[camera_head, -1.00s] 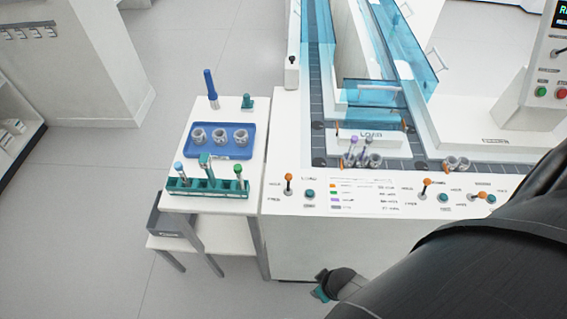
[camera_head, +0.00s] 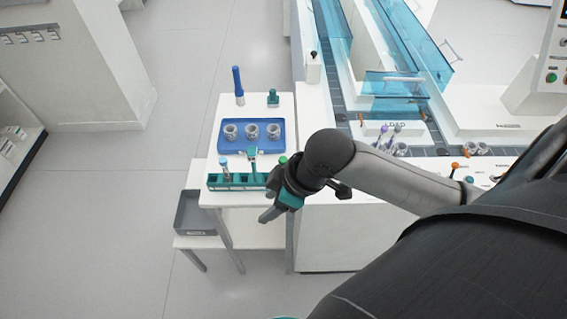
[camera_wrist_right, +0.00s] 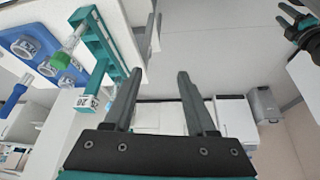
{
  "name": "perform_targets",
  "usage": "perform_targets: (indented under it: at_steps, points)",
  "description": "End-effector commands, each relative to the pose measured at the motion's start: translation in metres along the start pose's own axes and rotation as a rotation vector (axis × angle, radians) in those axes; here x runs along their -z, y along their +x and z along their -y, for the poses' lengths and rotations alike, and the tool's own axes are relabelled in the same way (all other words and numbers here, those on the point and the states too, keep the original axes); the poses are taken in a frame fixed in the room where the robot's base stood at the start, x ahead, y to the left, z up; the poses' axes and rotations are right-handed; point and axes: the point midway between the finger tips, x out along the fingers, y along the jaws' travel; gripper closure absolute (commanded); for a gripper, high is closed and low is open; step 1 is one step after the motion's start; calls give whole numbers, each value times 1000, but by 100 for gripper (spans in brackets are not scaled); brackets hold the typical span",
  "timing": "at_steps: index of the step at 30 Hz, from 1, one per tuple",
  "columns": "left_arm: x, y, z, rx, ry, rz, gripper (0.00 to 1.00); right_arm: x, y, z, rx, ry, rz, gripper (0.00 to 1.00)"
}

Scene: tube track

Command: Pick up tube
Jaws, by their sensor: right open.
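A teal tube rack (camera_head: 237,184) stands at the front edge of the small white table. In the right wrist view the green-capped tube (camera_wrist_right: 62,60) and rack (camera_wrist_right: 103,60) lie left of the fingers. My right gripper (camera_wrist_right: 160,75) is open and empty, its fingers apart and touching nothing. In the head view it (camera_head: 270,212) is at the rack's right front corner. A dark gripper (camera_wrist_right: 296,24), likely my left, is partly visible.
A blue tray (camera_head: 240,148) with three grey round holders lies behind the rack. A tall blue tube (camera_head: 238,86) and a small teal item (camera_head: 273,97) stand farther back. The white track machine (camera_head: 325,235) is to the right.

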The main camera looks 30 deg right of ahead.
Motion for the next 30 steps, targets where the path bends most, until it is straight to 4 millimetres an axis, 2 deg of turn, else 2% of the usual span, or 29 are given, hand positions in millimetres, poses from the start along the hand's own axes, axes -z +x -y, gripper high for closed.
perform_targets:
  at_steps: [5,12,18,20,23,30]
  points:
    - [-1,0,2,3,1,1,50,-1,-21,-40,29,-91,31,43]
    - [-1,0,5,7,2,1,50,-5,-64,-97,37,-84,58,43]
    - [-1,0,6,8,1,1,50,-6,-86,-120,30,-50,56,43]
    - [-1,1,6,8,1,1,50,-6,-86,-122,30,-45,55,43]
    - [-1,4,6,8,0,0,50,-6,-75,-122,33,-42,52,43]
    - [-1,17,7,9,-1,-2,50,-9,-26,-120,34,-42,50,43]
